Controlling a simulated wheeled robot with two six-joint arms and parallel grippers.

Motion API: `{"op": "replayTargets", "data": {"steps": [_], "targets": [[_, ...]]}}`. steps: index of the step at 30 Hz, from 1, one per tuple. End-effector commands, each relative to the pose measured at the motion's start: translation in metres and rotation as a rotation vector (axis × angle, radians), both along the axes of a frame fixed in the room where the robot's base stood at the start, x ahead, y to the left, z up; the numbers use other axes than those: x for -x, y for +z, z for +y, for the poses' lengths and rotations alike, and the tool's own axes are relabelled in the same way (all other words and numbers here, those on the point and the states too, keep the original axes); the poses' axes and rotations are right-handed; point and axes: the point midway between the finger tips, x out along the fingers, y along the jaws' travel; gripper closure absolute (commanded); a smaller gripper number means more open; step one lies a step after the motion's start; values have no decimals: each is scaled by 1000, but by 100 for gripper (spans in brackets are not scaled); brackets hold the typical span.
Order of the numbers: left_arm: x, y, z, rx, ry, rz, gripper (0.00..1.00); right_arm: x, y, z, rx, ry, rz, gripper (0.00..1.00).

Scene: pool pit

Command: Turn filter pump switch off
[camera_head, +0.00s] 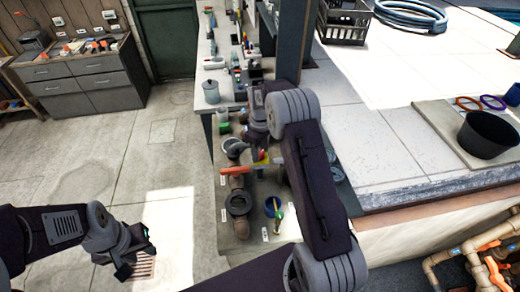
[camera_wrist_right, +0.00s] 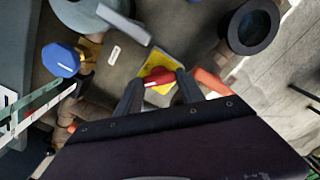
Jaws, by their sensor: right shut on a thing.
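The filter pump switch is a red rotary knob (camera_wrist_right: 160,75) on a yellow plate, seen in the right wrist view. A white mark shows at the knob's left end. My right gripper (camera_wrist_right: 161,88) is shut on the red knob, one dark finger at each end. In the head view the yellow plate (camera_head: 263,158) shows in part beside my right arm, which hides the right gripper's fingertips. My left gripper (camera_head: 139,261) hangs empty over the floor at lower left; its finger gap is unclear.
In the right wrist view a blue knob (camera_wrist_right: 61,60) is at left. A black bucket (camera_head: 487,134) stands on the ledge at right.

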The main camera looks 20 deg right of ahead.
Motion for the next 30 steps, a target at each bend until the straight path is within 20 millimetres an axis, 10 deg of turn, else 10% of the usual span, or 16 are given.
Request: {"op": "replayTargets", "data": {"steps": [30], "targets": [[0, 13, 0, 0, 0, 0, 64, -2, 2, -1, 1, 736, -6, 95]]}}
